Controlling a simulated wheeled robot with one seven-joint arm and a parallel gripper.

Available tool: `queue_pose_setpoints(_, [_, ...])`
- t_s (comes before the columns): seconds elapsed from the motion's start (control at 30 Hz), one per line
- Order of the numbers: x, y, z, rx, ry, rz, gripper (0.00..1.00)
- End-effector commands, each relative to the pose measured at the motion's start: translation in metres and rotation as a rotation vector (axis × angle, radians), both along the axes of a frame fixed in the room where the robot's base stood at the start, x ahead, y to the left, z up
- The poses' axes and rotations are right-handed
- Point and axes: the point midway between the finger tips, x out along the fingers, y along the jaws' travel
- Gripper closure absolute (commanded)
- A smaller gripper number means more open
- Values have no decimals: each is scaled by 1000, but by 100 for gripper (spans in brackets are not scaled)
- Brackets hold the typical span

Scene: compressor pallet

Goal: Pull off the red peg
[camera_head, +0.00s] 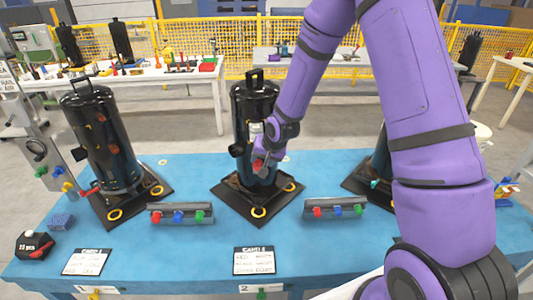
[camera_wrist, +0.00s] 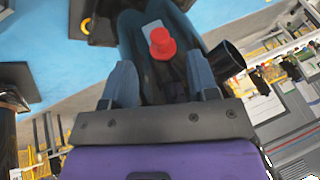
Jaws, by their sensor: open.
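The red peg (camera_wrist: 162,43) sticks out of the side of the middle black compressor (camera_head: 255,100) and sits between and beyond my fingertips in the wrist view. In the head view the red peg (camera_head: 258,165) shows small, partly covered by my gripper. My gripper (camera_wrist: 165,80) is open, with one finger on each side of the peg's line. It looks apart from the peg. The compressor stands upright on a black square base plate (camera_head: 235,200) with yellow rings at its corners.
The blue table (camera_head: 190,245) also bears a left compressor (camera_head: 100,140) and a right one mostly hidden by my arm. Peg racks (camera_head: 180,215) and (camera_head: 335,208) stand in front, each with red, blue and green pegs. Printed cards lie at the front edge.

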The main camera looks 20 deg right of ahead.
Motion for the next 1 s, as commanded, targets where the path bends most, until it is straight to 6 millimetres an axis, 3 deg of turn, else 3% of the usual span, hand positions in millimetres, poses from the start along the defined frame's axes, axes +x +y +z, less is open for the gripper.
queue_pose_setpoints(0.2, [15, 5, -30, -1, 2, 1, 46])
queue_pose_setpoints(0.4, [24, 8, -47, 0, 0, 1, 46])
queue_pose_setpoints(0.83, [27, 9, -53, 0, -1, 0, 46])
queue_pose_setpoints(1.0, [27, 9, -53, 0, -1, 0, 84])
